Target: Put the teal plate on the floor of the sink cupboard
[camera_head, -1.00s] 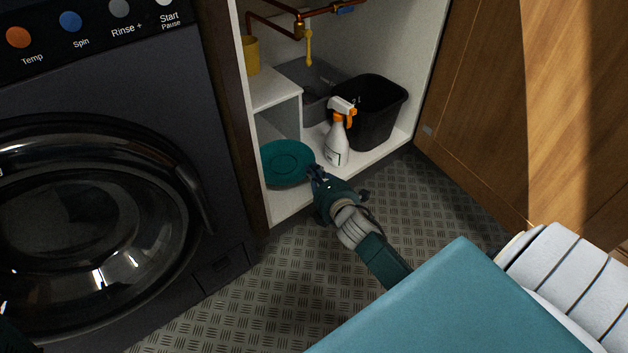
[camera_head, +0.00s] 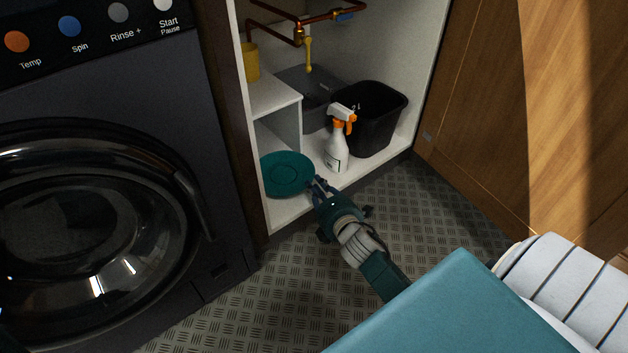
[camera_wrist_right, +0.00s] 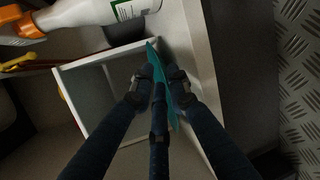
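The teal plate (camera_head: 287,173) is at the front left of the sink cupboard, just above or on the white cupboard floor (camera_head: 288,212); I cannot tell whether it touches. It lies nearly flat. My right gripper (camera_head: 319,184) is at the plate's right edge, its fingers closed around the rim. In the right wrist view the plate (camera_wrist_right: 153,54) shows nearly edge-on between the fingers (camera_wrist_right: 160,84), close beside the cupboard floor (camera_wrist_right: 190,50). My left gripper is not seen.
A white spray bottle with orange trigger (camera_head: 337,152) and a black bin (camera_head: 374,118) stand right of the plate. A white shelf (camera_head: 272,95) holding a yellow cup (camera_head: 251,62) is behind it. The washing machine (camera_head: 95,190) is left, the wooden door (camera_head: 500,110) right.

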